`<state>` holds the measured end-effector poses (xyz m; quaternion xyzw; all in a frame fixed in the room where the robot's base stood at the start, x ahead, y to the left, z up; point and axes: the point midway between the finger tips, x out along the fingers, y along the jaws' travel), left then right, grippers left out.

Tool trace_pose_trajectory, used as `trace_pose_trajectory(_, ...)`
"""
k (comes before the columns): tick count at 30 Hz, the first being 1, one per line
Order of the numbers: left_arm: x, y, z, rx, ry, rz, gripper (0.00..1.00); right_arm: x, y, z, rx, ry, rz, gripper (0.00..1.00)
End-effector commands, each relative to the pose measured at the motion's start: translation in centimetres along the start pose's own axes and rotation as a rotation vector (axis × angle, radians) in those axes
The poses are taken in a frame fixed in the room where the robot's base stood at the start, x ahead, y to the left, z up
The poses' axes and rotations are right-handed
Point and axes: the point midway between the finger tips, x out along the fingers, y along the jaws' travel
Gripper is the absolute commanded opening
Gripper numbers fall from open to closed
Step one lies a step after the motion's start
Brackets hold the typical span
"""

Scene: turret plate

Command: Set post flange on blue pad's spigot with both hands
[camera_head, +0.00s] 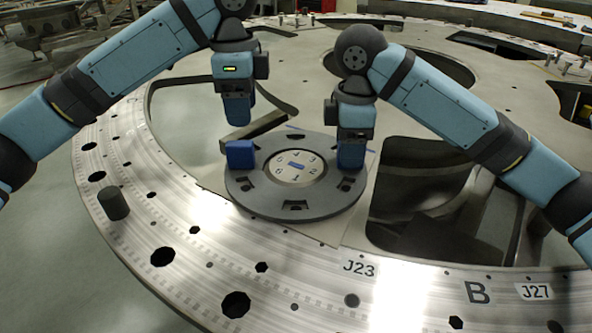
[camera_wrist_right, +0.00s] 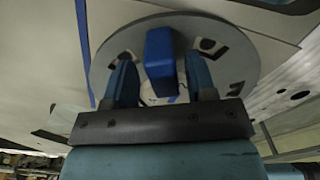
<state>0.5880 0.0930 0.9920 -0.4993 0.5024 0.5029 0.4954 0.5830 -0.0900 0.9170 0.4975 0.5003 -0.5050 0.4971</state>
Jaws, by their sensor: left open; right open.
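The grey round post flange (camera_head: 300,207) lies flat around a pale numbered disc (camera_head: 296,168) with a small blue mark, the spigot's top as it appears. Whether the flange is fully seated cannot be told. A blue grip block (camera_head: 240,154) stands on the flange's left side. My left gripper (camera_head: 238,120) is open, above and slightly behind that block, apart from it. My right gripper (camera_head: 351,165) is open at the flange's right side. In the right wrist view, its open fingers (camera_wrist_right: 160,72) are either side of a blue block (camera_wrist_right: 159,52); contact cannot be told.
Blue tape lines (camera_wrist_right: 82,45) show beside the flange. The metal turret plate (camera_head: 215,220) has large openings, one right of the flange (camera_head: 420,200). A dark cylinder (camera_head: 113,203) stands at left on the plate. Several small pegs (camera_head: 565,65) stand at far right.

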Motion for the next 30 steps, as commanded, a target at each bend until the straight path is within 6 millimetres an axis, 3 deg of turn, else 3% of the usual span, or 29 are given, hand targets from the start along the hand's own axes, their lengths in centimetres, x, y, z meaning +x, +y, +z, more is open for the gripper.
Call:
trace_pose_trajectory(6,-0.1,0.0,0.0,0.001,0.001,-0.001,0.51,-4.0,0.3,-0.4,-0.005,-0.001,0.008,0.51)
trace_pose_trajectory(12,-0.2,0.0,0.0,0.001,0.001,-0.001,0.51,-6.2,0.4,-0.6,-0.007,-0.001,0.006,0.51)
trace_pose_trajectory(30,-0.8,0.0,0.0,0.001,0.001,-0.001,0.51,-7.7,0.4,-0.7,-0.009,0.000,0.006,0.51)
